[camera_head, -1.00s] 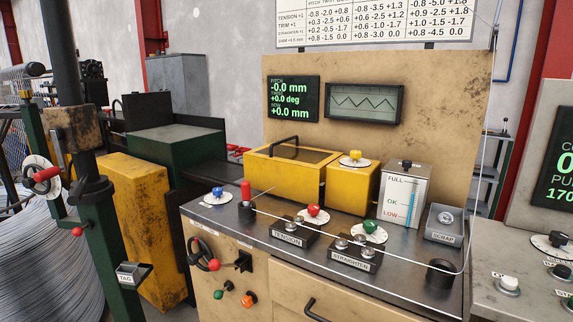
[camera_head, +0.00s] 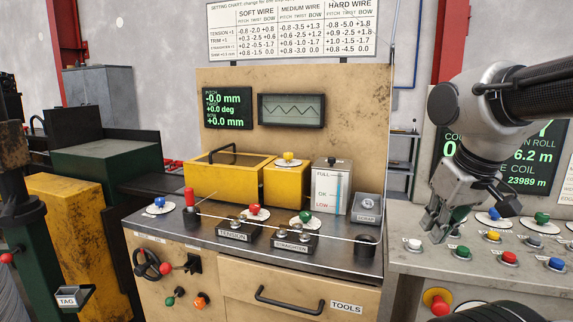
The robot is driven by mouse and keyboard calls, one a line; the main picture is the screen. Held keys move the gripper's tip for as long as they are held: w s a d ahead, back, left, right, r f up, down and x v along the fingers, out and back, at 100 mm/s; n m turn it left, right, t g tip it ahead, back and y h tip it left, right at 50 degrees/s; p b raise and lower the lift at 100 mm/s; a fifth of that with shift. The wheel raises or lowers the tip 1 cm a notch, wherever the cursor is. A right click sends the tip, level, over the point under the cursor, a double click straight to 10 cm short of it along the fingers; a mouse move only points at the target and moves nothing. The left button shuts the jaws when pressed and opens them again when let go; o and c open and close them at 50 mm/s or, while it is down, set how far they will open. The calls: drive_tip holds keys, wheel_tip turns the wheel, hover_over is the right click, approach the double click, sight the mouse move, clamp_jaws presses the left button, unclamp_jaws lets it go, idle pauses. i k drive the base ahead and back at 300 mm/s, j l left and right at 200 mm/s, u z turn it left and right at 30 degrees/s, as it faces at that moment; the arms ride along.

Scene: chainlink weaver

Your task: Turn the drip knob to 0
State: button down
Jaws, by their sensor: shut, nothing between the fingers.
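No knob in view carries a readable "drip" label, so I cannot tell which one it is. Dial knobs in view include a yellow one (camera_head: 289,157) on the yellow box, a blue one (camera_head: 159,204), a red one (camera_head: 254,212) and a green one (camera_head: 303,219) on the bench. A white gauge tank (camera_head: 326,188) marked FULL, OK and LOW has a small dark cap on top. My gripper (camera_head: 434,238) is shut and empty, pointing down over the right console, beside a white button (camera_head: 413,244). It hides part of the console behind it.
The right console (camera_head: 400,262) carries several coloured buttons and knobs, with a red stop button (camera_head: 437,302) on its front. A wire stretches across the bench. A scrap bin (camera_head: 366,208) and a dark cup (camera_head: 365,246) stand at the bench's right. A setting chart (camera_head: 290,28) hangs above.

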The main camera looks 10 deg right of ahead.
sight(288, 156)
drive_tip(key=i+j+z, duration=0.1)
drive_tip(key=z, duration=0.6)
drive_tip(key=j+z, duration=0.3)
drive_tip(key=j, duration=0.45)
drive_tip(key=j+z, duration=0.35)
drive_tip(key=j, duration=0.4)
drive_tip(key=k+j, duration=0.1)
drive_tip(key=j, duration=0.95)
